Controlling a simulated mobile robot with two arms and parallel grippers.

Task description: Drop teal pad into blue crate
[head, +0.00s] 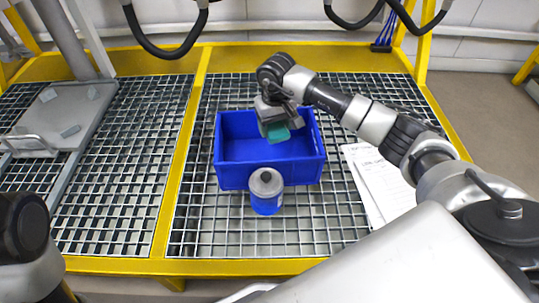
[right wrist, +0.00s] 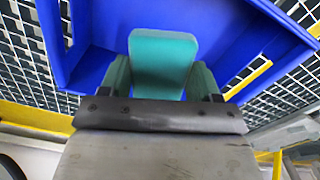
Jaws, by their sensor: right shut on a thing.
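The teal pad (head: 279,135) is held in my right gripper (head: 277,128), over the inside of the blue crate (head: 247,176). In the right wrist view the teal pad (right wrist: 163,60) sits between the two fingers of the right gripper (right wrist: 162,80), with the blue crate (right wrist: 225,40) beneath and around it. The crate stands on the metal grating, and the part of its floor that shows is bare. The pad's upper part is hidden by the gripper in the head view. My left gripper is not in view; only part of my left arm shows at the lower left.
A grey and blue canister (head: 266,192) stands right in front of the crate. White paper sheets (head: 378,180) lie to the crate's right, under my right arm. A grey tray (head: 45,130) with small pieces is at the left. The grating left of the crate is clear.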

